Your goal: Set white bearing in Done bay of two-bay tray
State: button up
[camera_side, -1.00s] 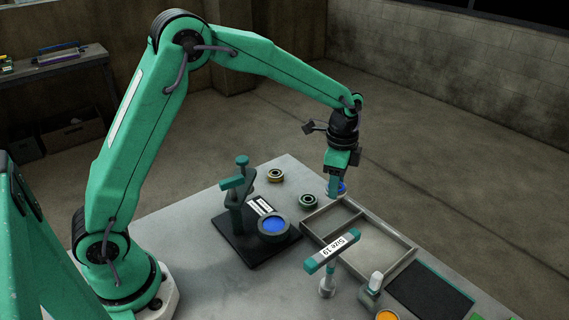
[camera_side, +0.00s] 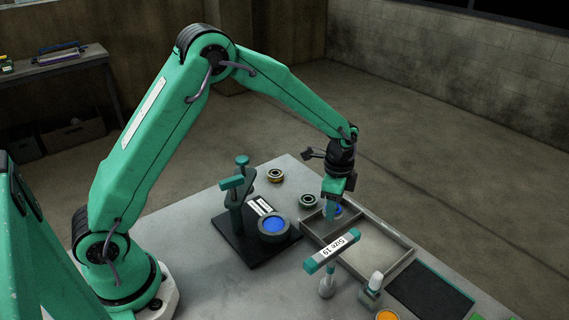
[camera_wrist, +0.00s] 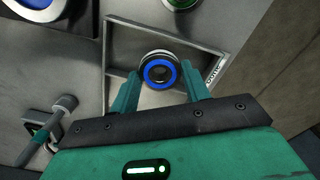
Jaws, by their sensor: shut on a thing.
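My gripper (camera_side: 332,212) is shut on a bearing (camera_side: 339,211), which also shows in the wrist view (camera_wrist: 160,72). The bearing shows a blue ring, a dark centre and a pale and dark outer band; I see no all-white bearing. It is over or in the smaller bay of the grey two-bay tray (camera_side: 394,270). In the wrist view that bay lies under the bearing, and a label (camera_wrist: 214,73) that seems to read Done is on its rim (camera_wrist: 222,55). I cannot tell whether the bearing touches the bay floor.
A green-ringed bearing (camera_side: 308,201) stands close by the tray, an orange-ringed one (camera_side: 275,175) farther off. A fixture with a blue disc (camera_side: 273,225) is left. A Size 19 bar (camera_side: 338,248) stands in front of the tray. The larger bay (camera_side: 375,243) looks empty.

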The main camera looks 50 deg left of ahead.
jog(key=shift+f, duration=0.95)
jog(key=shift+f, duration=0.3)
dwell(0.6)
jog(key=o, duration=1.3)
jog(key=shift+r, duration=3.5)
